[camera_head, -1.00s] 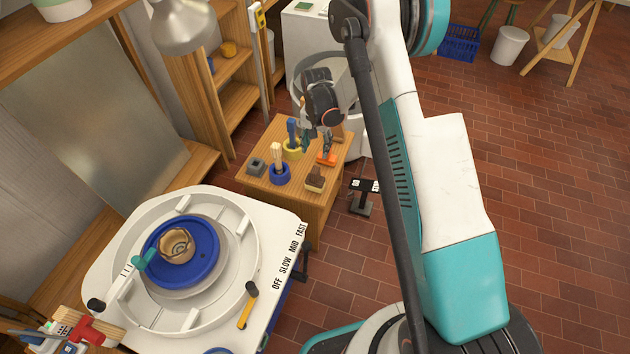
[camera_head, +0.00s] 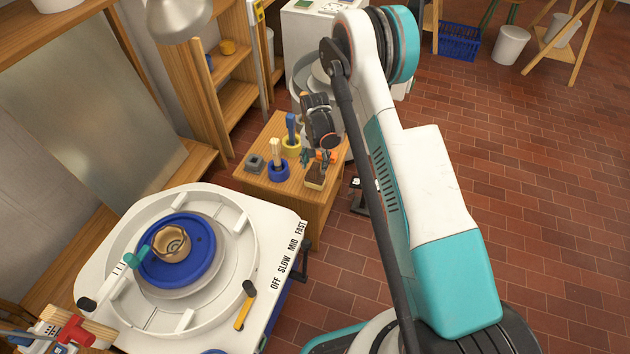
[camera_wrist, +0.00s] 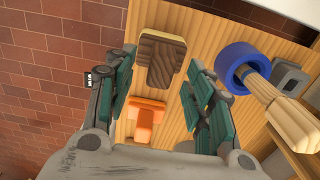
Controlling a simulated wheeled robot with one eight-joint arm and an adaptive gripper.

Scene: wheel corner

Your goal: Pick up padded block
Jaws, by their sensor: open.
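The padded block (camera_head: 315,178) has a dark brown wooden body with a pale cream layer. It lies near the front right edge of the small wooden table (camera_head: 262,180). In the wrist view the block (camera_wrist: 160,62) is at top centre, between and slightly beyond the two teal-padded fingers. My gripper (camera_head: 318,157) is over the table's right part, just behind the block. In the wrist view my gripper (camera_wrist: 160,92) is open with nothing held. Whether a finger touches the block cannot be told.
An orange tool (camera_wrist: 145,118) lies between the fingers, nearer the palm than the block. A blue ring holder (camera_wrist: 238,66) with a wooden-handled tool stands to the right, beside a grey block (camera_wrist: 290,78). A pottery wheel (camera_head: 220,205) stands at front left.

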